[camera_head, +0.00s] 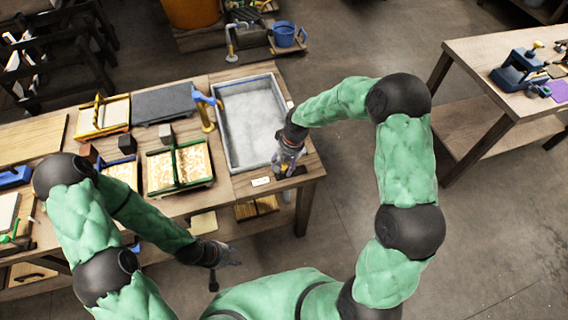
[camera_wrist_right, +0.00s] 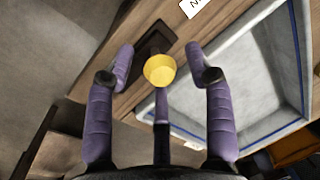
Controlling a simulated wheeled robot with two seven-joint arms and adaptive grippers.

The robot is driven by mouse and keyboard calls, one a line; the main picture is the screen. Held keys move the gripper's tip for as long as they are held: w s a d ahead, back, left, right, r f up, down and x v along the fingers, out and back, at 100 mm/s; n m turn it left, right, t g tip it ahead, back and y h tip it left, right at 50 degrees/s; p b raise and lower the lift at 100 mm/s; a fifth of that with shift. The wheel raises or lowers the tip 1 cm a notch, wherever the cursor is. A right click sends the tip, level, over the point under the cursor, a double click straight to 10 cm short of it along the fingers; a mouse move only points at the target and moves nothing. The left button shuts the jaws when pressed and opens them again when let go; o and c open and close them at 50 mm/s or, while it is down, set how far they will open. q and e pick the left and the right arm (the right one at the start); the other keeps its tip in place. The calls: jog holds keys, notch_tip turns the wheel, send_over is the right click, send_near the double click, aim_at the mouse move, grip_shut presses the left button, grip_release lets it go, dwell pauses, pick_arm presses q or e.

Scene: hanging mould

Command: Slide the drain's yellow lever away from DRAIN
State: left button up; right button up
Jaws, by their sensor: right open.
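The drain's yellow lever knob (camera_wrist_right: 160,69) stands over a dark slot plate (camera_wrist_right: 150,50) in the right wrist view. My right gripper (camera_wrist_right: 160,55) is open, with its purple fingers on both sides of the knob and visible gaps to it. In the head view my right gripper (camera_head: 286,160) is at the bench's right end beside the grey basin (camera_head: 226,166), and it mostly hides the lever. A white label (camera_head: 261,181) lies near it; only part of its lettering shows in the wrist view. My left gripper (camera_head: 225,255) hangs in front of the bench, empty as far as I see.
The basin's blue-edged rim is close to my right fingers. A blue-and-yellow tap (camera_head: 205,108) stands at its left. Framed moulds (camera_head: 180,168) and a dark grey slab (camera_head: 163,103) occupy the bench further left. The floor to the right is clear up to another table (camera_head: 500,80).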

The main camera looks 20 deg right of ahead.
jog(key=shift+c, duration=0.3)
grip_shut()
jog(key=d, duration=0.6)
jog(key=shift+w+d+p, duration=0.1)
jog(key=shift+d+p, duration=0.1)
jog(key=shift+p, duration=0.2)
jog(key=shift+o, duration=0.2)
grip_release()
jog(key=shift+d, duration=0.15)
